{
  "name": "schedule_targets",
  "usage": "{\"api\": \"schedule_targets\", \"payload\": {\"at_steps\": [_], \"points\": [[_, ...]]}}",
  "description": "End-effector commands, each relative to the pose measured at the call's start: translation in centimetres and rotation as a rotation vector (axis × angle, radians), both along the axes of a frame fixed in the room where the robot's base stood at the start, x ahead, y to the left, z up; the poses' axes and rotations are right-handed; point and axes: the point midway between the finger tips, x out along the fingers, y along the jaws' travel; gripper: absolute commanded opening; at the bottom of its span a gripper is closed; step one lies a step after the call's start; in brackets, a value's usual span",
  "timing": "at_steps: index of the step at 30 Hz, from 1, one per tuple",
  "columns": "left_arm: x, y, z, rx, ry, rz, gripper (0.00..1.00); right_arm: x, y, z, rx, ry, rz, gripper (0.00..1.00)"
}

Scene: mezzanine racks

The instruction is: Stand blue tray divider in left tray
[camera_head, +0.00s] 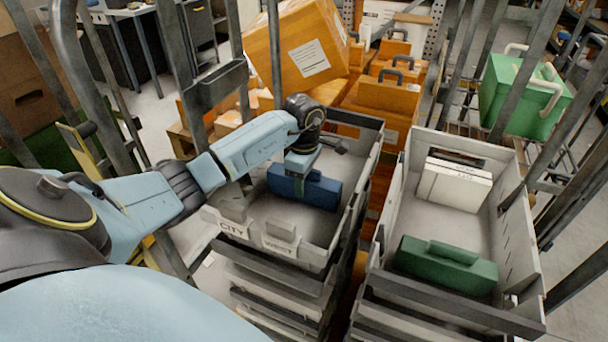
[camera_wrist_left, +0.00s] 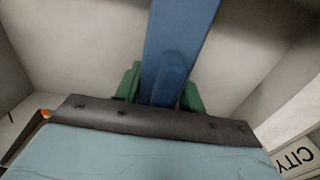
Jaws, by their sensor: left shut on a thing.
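The blue tray divider (camera_head: 312,190) is inside the left tray (camera_head: 347,222), near its middle, its long side running across the picture. My left gripper (camera_head: 301,168) reaches down into the tray from above and is shut on the blue divider. In the left wrist view the blue divider (camera_wrist_left: 178,45) lies between the green fingertips of my left gripper (camera_wrist_left: 160,88). Whether its lower edge touches the tray floor I cannot tell. My right gripper is not in view.
The right tray (camera_head: 525,235) holds a green divider (camera_head: 445,268) at the front and a white one (camera_head: 455,185) at the back. CITY (camera_head: 231,228) and WEST (camera_head: 279,243) labels sit on the left tray's front. Orange boxes (camera_head: 380,100) stand behind. Rack posts (camera_head: 195,80) flank the trays.

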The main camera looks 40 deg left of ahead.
Motion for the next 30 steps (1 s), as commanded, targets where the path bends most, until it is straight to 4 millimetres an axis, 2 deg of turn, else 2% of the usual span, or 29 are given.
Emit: {"api": "schedule_targets", "payload": {"at_steps": [2,3,8,18,30], "points": [[0.0,0.0,-0.3,0.000,-0.001,0.000,0.14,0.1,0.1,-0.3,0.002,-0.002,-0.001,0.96],[0.0,0.0,-0.4,0.000,0.000,0.000,0.42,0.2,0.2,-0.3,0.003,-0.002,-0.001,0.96],[0.0,0.0,-0.3,0.000,0.000,0.000,0.61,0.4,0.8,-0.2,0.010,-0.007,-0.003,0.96],[0.0,0.0,0.2,-0.001,0.000,0.000,0.61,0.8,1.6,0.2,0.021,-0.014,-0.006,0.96],[0.1,0.0,6.5,0.001,-0.004,0.000,0.61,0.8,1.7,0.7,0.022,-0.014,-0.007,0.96]]}}
